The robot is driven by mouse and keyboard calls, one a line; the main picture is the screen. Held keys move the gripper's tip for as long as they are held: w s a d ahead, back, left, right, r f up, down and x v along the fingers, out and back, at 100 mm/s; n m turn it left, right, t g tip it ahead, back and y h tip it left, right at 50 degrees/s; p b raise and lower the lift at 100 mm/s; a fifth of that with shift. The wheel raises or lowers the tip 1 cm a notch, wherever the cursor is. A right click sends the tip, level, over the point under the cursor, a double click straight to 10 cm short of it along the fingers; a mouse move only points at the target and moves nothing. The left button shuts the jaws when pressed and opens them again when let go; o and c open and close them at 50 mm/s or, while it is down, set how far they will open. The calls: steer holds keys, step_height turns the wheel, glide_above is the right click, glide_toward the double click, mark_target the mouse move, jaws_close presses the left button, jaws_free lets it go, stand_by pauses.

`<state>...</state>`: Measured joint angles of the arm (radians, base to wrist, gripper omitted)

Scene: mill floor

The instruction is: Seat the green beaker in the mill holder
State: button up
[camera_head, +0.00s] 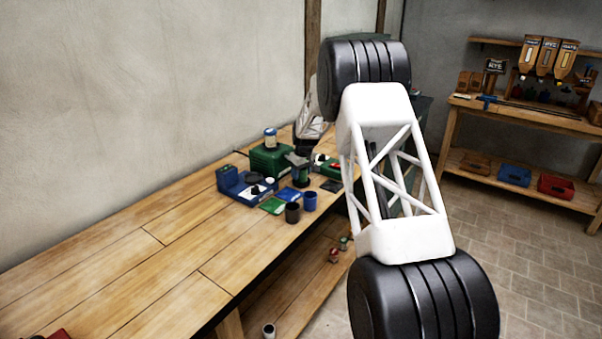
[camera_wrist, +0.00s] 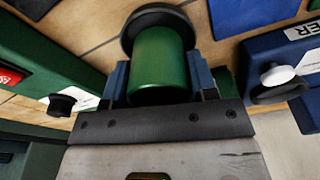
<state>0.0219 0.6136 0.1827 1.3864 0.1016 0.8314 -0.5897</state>
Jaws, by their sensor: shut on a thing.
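My gripper (camera_wrist: 158,82) is shut on the green beaker (camera_wrist: 160,58), with a blue finger on each side of it. A dark round part shows around the beaker's far end; I cannot tell whether it belongs to the beaker. In the head view the beaker (camera_head: 302,179) is upright under my gripper (camera_head: 301,168), at the workbench's right side. I cannot tell whether it touches anything below. A green machine (camera_head: 268,160) with a jar on top stands just left of it. I cannot make out the mill holder for certain.
A blue machine (camera_head: 229,181) stands left of the beaker. A dark cup (camera_head: 292,213) and a blue cup (camera_head: 309,202) stand at the workbench's front edge, near green and blue mats. The left of the workbench (camera_head: 130,255) is mostly clear. A shelf unit (camera_head: 520,115) stands far right.

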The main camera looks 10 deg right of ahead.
mark_target(304, 180)
steer(key=shift+f, duration=0.6)
stand_by(0.6)
steer(key=o, duration=0.7)
step_height(304, 180, up, 11)
steer(key=s, duration=0.1)
steer(key=shift+s+d, duration=0.2)
steer(key=shift+d, duration=0.2)
stand_by(0.9)
stand_by(0.6)
